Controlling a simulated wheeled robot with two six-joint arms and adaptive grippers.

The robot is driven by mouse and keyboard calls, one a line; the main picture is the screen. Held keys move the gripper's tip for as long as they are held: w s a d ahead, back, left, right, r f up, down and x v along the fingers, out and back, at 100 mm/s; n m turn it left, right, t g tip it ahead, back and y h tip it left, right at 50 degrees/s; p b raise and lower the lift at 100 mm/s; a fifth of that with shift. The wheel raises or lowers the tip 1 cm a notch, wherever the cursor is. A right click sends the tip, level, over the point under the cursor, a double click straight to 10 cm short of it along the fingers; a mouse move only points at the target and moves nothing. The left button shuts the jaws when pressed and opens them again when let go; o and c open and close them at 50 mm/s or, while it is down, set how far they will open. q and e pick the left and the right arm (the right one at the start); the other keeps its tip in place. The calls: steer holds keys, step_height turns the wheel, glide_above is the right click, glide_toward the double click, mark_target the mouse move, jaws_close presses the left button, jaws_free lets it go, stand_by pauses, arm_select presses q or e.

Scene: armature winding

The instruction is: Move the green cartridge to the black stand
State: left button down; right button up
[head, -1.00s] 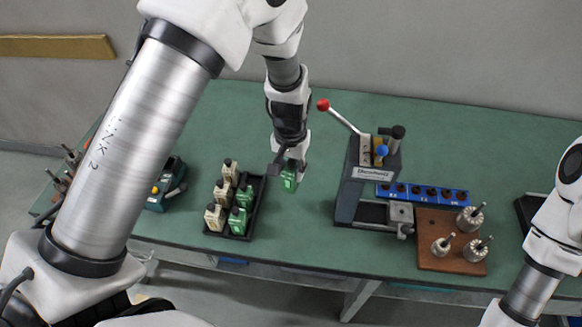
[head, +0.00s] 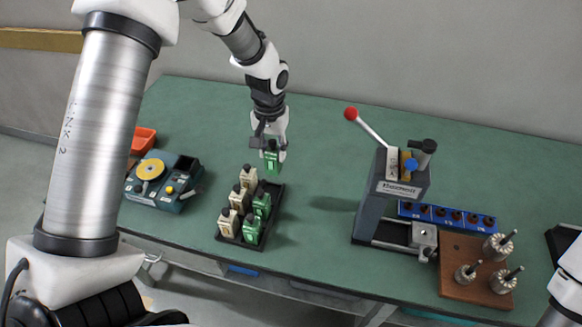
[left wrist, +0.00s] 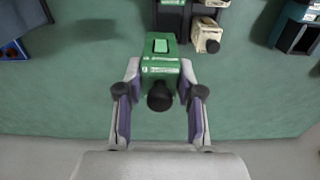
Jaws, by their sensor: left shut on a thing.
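A green cartridge (head: 272,161) with a dark knob is held upright by my left gripper (head: 271,145), just behind the far end of a black tray-like stand (head: 276,192). I cannot tell its exact height. In the left wrist view the cartridge (left wrist: 160,68) sits between the two fingers of my left gripper (left wrist: 160,85), which are shut on it. The stand holds cream cartridges (head: 239,198) in its left row and green ones (head: 252,229) in its right row. Part of its dark end shows in the left wrist view (left wrist: 172,22). My right gripper is out of view.
A grey press (head: 372,210) with a red-knobbed lever stands right of the tray. A teal device (head: 165,200) and an orange bin (head: 144,138) are at left. The table's back middle is clear.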

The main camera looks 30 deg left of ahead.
arm_select(q)
steer(key=shift+w+a+r, duration=0.1)
steer(key=shift+w+a, duration=0.1)
steer(key=shift+a, duration=0.65)
steer(key=shift+n, duration=0.3)
steer(key=f+b, duration=0.1)
steer(key=f, duration=0.1)
steer(key=f+b, duration=0.2)
steer(key=shift+a+f, duration=0.2)
steer(key=shift+f, duration=0.2)
step_height(320, 180, down, 2)
steer(key=shift+f+b, duration=0.1)
steer(key=shift+b, duration=0.7)
step_height(320, 180, down, 3)
steer(key=b, duration=0.3)
steer(key=shift+f, duration=0.1)
steer(key=shift+r+p, duration=0.3)
steer(key=shift+d, duration=0.1)
steer(key=shift+f, duration=0.15)
